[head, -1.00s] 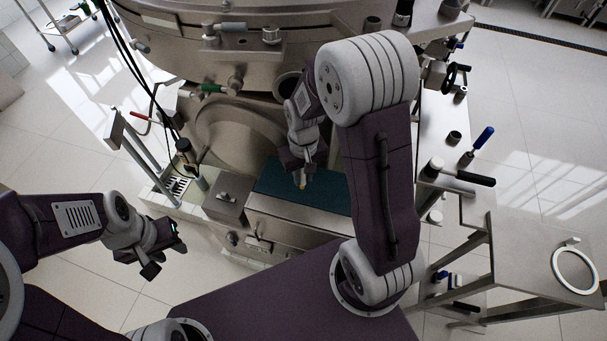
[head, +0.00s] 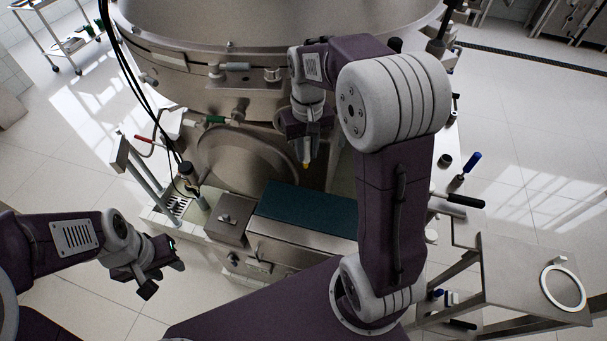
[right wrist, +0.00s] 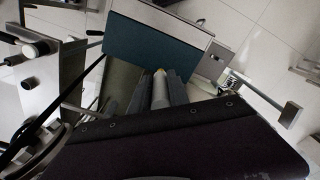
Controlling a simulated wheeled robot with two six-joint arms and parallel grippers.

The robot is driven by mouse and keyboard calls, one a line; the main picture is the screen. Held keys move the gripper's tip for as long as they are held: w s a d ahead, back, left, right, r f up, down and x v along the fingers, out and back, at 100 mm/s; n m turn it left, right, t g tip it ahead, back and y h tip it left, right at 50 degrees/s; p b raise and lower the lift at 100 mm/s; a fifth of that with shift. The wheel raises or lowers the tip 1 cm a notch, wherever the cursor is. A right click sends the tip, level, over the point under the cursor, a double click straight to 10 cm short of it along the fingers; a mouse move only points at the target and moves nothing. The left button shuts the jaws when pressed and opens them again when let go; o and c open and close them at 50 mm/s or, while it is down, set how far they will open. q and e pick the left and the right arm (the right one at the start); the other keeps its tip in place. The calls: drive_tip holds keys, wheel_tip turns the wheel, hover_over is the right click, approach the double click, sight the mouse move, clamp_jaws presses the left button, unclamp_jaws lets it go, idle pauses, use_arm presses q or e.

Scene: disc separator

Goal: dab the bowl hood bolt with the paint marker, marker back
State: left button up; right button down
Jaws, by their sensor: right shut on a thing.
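The paint marker (head: 306,166) is a slim light stick with a yellowish tip. My right gripper (head: 306,156) is shut on it, tip downward, in front of the steel separator (head: 180,60). In the right wrist view the marker (right wrist: 160,92) lies between the two dark fingers. I cannot pick out the bowl hood bolt for certain; small fittings show on the separator's rim. My left gripper (head: 160,277) is open and empty at the lower left, over the floor, away from the machine.
A teal mat (head: 305,208) lies on a steel cabinet below the right gripper. A grey stand with a dark-topped device (head: 187,173) is to its left. Blue- and black-handled tools (head: 471,162) stand at right. A side table holds a white ring (head: 563,288).

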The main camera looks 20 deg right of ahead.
drive_tip(key=w+d+r+m+p, duration=0.1)
drive_tip(key=d+r+p, duration=0.4)
drive_tip(key=r, duration=0.6)
drive_tip(key=w+d+r+m+p, duration=0.1)
drive_tip(key=d+r+p, duration=0.4)
drive_tip(key=r+p, duration=0.3)
drive_tip(key=w+d+r+m+p, duration=0.1)
drive_tip(key=d+r+p, duration=0.4)
drive_tip(key=r, duration=0.9)
drive_tip(key=shift+d+r+m+p, duration=0.25)
drive_tip(key=shift+m+p, duration=0.35)
drive_tip(key=shift+p, duration=0.15)
drive_tip(key=shift+a, duration=0.1)
wheel_tip(320, 180, down, 5)
drive_tip(key=b, duration=0.3)
drive_tip(key=shift+r+b, duration=0.15)
drive_tip(key=shift+b, duration=0.2)
drive_tip(key=shift+f+b, duration=0.35)
drive_tip(key=shift+f, duration=0.2)
drive_tip(key=shift+f+b, duration=0.65)
drive_tip(key=shift+f, duration=0.3)
